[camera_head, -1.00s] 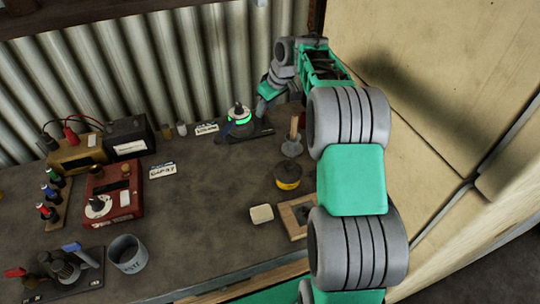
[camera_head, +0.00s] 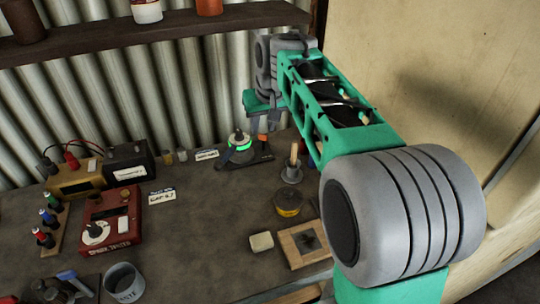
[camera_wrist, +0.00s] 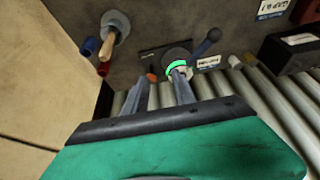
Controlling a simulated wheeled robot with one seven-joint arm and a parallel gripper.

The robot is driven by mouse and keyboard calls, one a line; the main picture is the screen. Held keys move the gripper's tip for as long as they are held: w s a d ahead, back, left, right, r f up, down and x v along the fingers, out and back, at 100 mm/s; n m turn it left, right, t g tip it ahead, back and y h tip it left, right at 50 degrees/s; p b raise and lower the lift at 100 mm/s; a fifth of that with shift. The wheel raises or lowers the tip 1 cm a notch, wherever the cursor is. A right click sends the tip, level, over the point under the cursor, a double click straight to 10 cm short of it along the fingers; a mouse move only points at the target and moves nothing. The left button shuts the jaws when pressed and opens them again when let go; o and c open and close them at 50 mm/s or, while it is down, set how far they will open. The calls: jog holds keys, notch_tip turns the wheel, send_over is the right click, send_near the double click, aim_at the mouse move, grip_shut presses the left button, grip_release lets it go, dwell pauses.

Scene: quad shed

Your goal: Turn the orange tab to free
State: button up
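The orange tab (camera_head: 262,138) stands on a dark base plate (camera_head: 262,158) on the bench, just right of a device with a lit green ring (camera_head: 240,147). In the wrist view the orange tab (camera_wrist: 152,77) shows near the tip of one finger, and the green ring (camera_wrist: 177,66) near the tip of the other. A dark lever with a round knob (camera_wrist: 213,36) extends from the ringed device. My gripper (camera_wrist: 163,78) is open, with nothing seen between its fingers. In the head view my gripper (camera_head: 263,124) is above the tab; I cannot tell whether it touches.
A wooden-handled tool in a round holder (camera_head: 291,170) and a yellow-and-black tin (camera_head: 289,203) stand nearby. A red meter box (camera_head: 111,220) is left. The corrugated wall (camera_head: 150,110) rises behind; a pale panel (camera_head: 450,70) stands right. The bench middle is clear.

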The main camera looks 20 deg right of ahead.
jog(key=s+a+r+p, duration=0.1)
jog(key=s+a+p, duration=0.1)
jog(key=s, duration=0.6)
jog(key=s+a+r+p, duration=0.1)
jog(key=s+a+p, duration=0.1)
jog(key=s+p, duration=0.3)
jog(key=s, duration=0.4)
jog(key=shift+s+r, duration=0.15)
jog(key=shift+s, duration=0.1)
jog(key=shift+a, duration=0.1)
